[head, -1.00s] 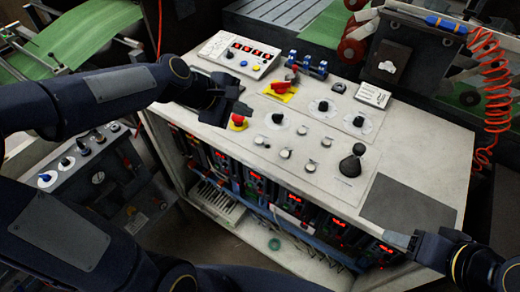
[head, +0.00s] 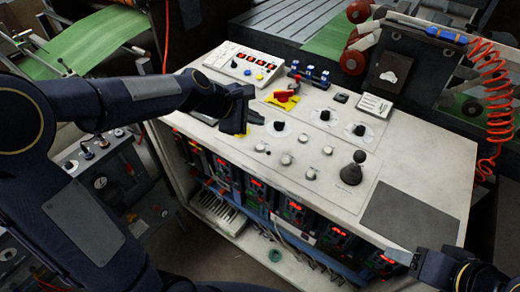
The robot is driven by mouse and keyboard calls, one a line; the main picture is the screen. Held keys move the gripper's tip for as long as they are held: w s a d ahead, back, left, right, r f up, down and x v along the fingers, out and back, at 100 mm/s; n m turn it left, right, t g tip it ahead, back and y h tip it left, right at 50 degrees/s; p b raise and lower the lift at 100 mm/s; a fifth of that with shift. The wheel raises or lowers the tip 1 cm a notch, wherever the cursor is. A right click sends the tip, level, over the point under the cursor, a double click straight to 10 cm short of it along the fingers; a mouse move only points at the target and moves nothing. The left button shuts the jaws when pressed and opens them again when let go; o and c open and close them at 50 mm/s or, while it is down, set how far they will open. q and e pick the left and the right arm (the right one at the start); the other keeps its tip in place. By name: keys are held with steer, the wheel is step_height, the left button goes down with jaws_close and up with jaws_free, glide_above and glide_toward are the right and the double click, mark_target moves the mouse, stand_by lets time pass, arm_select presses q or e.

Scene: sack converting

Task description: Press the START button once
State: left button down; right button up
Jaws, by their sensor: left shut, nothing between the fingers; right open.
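Labels are too small to read, so I cannot tell which button is START. My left gripper (head: 259,117) is shut and empty, over the left part of the top, pointing right. I cannot tell whether the fingers touch anything. My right gripper (head: 400,257) is open, near the front right corner.
A panel with red displays, a blue and a yellow button (head: 242,63) stands at the back left. A red switch on a yellow plate (head: 284,97) and blue blocks (head: 310,76) rise behind the knobs. An orange coiled hose (head: 497,90) hangs at right. The dark pad (head: 412,211) is clear.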

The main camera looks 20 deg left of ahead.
arm_select(q)
steer(key=b, duration=0.5)
glide_above(256, 148)
step_height(256, 148, down, 6)
steer(key=shift+s+f, duration=0.15)
steer(key=shift+f+b, duration=0.4)
stand_by(1.2)
steer(key=shift+f, duration=0.4)
